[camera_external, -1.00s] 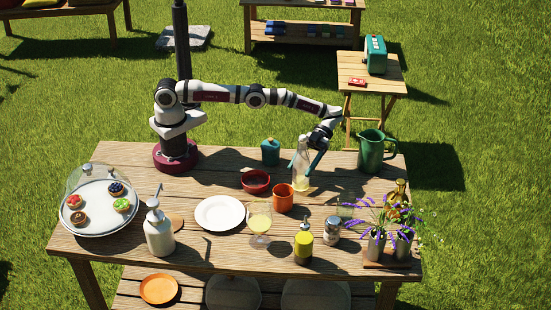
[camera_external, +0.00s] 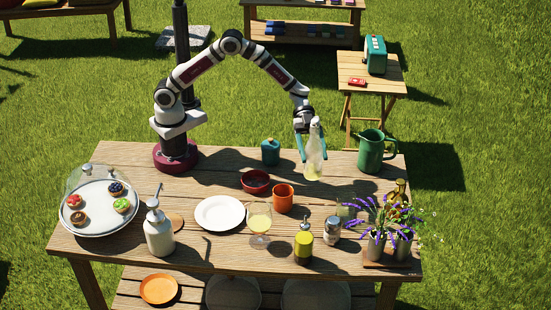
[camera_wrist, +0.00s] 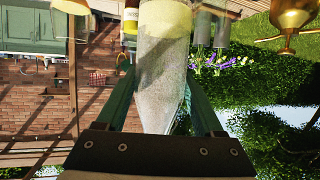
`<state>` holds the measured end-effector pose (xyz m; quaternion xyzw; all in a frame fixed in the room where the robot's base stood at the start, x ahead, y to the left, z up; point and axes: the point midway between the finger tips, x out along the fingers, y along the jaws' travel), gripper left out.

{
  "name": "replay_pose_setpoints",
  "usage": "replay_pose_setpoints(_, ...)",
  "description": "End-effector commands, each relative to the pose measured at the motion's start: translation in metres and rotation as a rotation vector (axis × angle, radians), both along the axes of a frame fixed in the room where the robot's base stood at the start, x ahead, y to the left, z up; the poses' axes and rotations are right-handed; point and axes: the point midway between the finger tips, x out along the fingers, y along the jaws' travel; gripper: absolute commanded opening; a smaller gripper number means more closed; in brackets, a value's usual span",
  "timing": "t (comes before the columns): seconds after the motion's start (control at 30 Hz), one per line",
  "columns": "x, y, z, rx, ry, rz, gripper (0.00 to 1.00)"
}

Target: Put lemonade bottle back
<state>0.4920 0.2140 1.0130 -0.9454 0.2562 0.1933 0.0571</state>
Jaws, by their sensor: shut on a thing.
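The lemonade bottle (camera_external: 315,158) is clear glass with pale yellow liquid low in it. It stands nearly upright near the back right of the table. My gripper (camera_external: 311,148) has its teal fingers on either side of the bottle and is shut on it. In the wrist view the bottle (camera_wrist: 163,60) fills the middle, between the two fingers (camera_wrist: 165,100). I cannot tell for sure whether its base touches the table. A wine glass (camera_external: 259,220) with pale yellow liquid stands near the front middle.
A green pitcher (camera_external: 371,152) stands right of the bottle. A teal jar (camera_external: 270,152), a red bowl (camera_external: 255,181) and an orange cup (camera_external: 283,197) stand to its left. Flower vases (camera_external: 376,245) are at the front right. The table (camera_external: 330,199) is bare just in front of the bottle.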

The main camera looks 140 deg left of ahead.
Motion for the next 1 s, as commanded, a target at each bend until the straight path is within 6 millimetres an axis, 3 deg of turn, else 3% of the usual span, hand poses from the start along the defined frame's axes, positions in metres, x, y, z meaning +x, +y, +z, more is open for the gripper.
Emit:
replay_pose_setpoints(0.23, -0.024, -0.010, -0.010, -0.003, 0.001, 0.135, 0.00)
replay_pose_setpoints(0.33, -0.028, -0.004, -0.016, -0.002, 0.001, 0.149, 0.00)
replay_pose_setpoints(0.47, -0.029, 0.017, -0.029, -0.003, 0.001, 0.150, 0.00)
replay_pose_setpoints(0.8, -0.035, 0.092, -0.074, -0.003, 0.000, 0.149, 0.00)
replay_pose_setpoints(1.0, -0.036, 0.106, -0.095, -0.006, 0.002, 0.146, 0.00)
